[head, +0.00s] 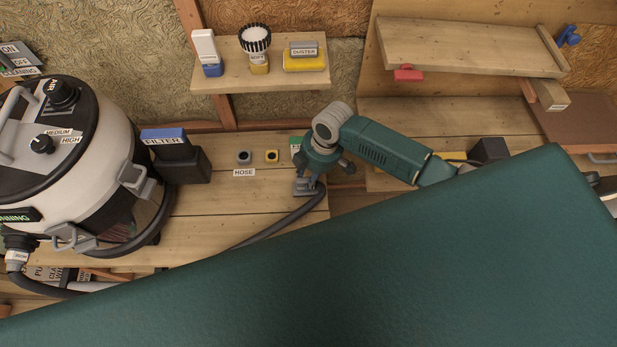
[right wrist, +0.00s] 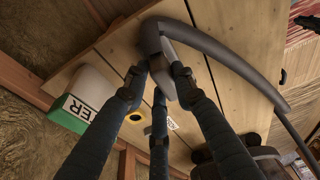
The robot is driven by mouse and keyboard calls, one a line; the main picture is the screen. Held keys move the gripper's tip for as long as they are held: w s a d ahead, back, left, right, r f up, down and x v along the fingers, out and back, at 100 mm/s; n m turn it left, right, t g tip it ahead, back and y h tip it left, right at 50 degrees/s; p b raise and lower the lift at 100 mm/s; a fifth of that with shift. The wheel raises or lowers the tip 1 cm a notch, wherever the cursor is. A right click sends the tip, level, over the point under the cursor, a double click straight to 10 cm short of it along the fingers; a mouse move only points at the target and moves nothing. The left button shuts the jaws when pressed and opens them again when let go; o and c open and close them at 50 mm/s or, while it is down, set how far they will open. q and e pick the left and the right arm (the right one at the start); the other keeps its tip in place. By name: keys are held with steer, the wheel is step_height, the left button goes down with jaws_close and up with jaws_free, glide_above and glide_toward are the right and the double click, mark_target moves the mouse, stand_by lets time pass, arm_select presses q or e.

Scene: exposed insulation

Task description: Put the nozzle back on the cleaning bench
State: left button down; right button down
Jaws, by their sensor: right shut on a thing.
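My right gripper (head: 308,180) is shut on the grey nozzle (head: 303,188), at the right end of the wooden cleaning bench (head: 230,212). A dark hose (head: 285,220) runs from the nozzle leftward along the bench top. In the right wrist view the fingertips (right wrist: 163,72) close around the grey nozzle (right wrist: 168,48), and the hose (right wrist: 235,62) curves off to the right. I cannot tell whether the nozzle touches the bench. My left gripper is not in view.
A vacuum (head: 85,180) stands on the left, beside a blue-topped filter box (head: 178,155). A HOSE label (head: 244,173) lies below two small round fittings. A shelf (head: 262,78) holds brushes and a duster above. My own green body part covers the lower foreground.

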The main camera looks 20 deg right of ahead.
steer(key=shift+f, duration=0.45)
steer(key=shift+f, duration=0.1)
steer(key=c, duration=1.4)
jaws_free()
steer(key=shift+c, duration=0.2)
steer(key=v, duration=1.2)
steer(key=shift+a, duration=0.15)
